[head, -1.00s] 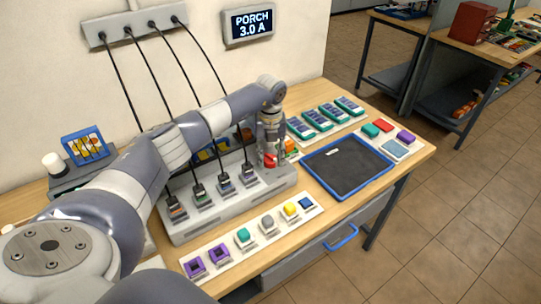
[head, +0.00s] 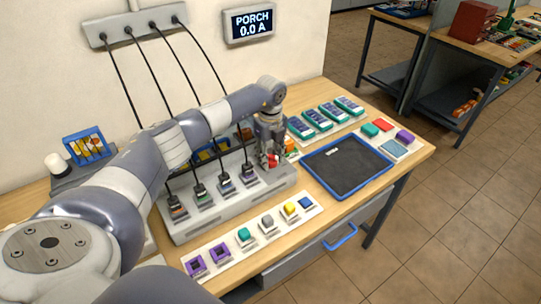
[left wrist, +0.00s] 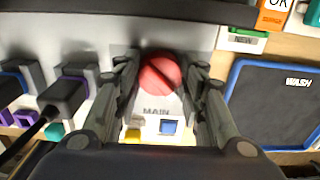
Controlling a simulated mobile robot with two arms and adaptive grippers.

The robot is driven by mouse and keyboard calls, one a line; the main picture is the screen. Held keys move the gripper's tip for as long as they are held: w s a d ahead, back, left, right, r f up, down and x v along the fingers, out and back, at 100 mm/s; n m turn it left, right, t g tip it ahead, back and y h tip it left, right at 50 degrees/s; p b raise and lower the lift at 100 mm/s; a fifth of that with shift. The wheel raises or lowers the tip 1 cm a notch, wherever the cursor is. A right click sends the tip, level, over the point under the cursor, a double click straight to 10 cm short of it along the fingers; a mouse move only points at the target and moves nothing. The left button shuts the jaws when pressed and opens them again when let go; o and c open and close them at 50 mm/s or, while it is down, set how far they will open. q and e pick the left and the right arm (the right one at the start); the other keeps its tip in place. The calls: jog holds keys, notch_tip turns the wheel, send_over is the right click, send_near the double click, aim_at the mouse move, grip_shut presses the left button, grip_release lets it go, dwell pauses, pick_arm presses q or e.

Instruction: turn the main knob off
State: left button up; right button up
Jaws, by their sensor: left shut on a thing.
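The main knob is a round red knob (left wrist: 160,76) with a dark slot across it, above the word MAIN in the left wrist view. In the head view the red knob (head: 272,160) sits at the right end of the grey power unit (head: 185,232), partly hidden by my gripper. My left gripper (left wrist: 162,82) is shut on the knob, one finger at each side; it also shows in the head view (head: 270,153). The wall display (head: 251,24) reads PORCH 0.0 A. My right gripper is not in view.
Several black cables run from a wall strip (head: 132,24) to plugs on the unit. A blue-edged black mat (head: 346,168) lies right of the unit. A white strip of coloured blocks (head: 252,236) lies in front. Several green-edged packs (head: 319,119) lie behind the mat.

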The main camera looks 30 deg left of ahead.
aim_at(271, 156)
pick_arm(q)
jog(key=o, duration=1.1)
notch_tip(271, 156, up, 12)
jog(key=shift+r, duration=0.1)
dwell(0.4)
